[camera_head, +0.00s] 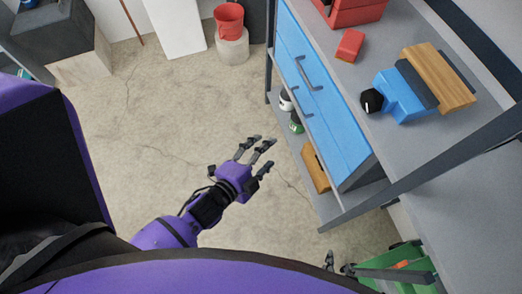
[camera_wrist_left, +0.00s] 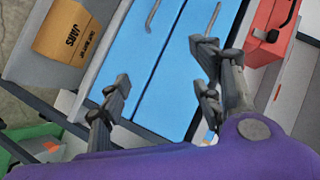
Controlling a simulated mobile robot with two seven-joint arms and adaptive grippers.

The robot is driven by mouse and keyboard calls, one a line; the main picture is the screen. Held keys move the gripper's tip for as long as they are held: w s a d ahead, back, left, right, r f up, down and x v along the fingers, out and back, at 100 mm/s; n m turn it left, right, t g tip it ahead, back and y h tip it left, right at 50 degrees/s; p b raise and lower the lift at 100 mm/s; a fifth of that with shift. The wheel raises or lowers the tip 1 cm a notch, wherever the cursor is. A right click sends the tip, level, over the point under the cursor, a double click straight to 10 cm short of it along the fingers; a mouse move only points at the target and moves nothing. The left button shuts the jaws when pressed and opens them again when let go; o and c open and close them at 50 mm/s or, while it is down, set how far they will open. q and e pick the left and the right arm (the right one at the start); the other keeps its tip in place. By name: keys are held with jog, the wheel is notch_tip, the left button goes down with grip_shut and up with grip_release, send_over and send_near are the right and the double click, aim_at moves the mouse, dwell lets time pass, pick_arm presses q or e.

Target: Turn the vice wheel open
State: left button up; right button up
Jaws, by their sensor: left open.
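The blue vice (camera_head: 402,97) stands on the grey bench top at the right of the head view. Its black wheel (camera_head: 371,101) is on its left end. A wooden block (camera_head: 440,75) lies across the vice beside dark jaws. My left gripper (camera_head: 262,156) is open and empty over the floor, left of the blue drawers and apart from the wheel. Its spread fingers also show in the left wrist view (camera_wrist_left: 158,80), with drawer fronts behind them. My right gripper (camera_head: 338,264) shows only as dark finger parts at the bottom edge of the head view.
Blue drawers (camera_head: 318,105) with grey handles sit under the bench top. A red box (camera_head: 350,45) and a red toolbox (camera_head: 357,12) stand behind the vice. A brown jars box (camera_wrist_left: 73,30) sits on a shelf. A dark post (camera_head: 440,158) crosses the bench's near end.

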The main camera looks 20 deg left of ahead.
pick_arm(q)
jog(key=shift+s+a+f+n+y, duration=0.3)
jog(key=shift+s+a+f+n, duration=0.45)
jog(key=shift+s+n, duration=0.15)
jog(key=shift+c, duration=0.4)
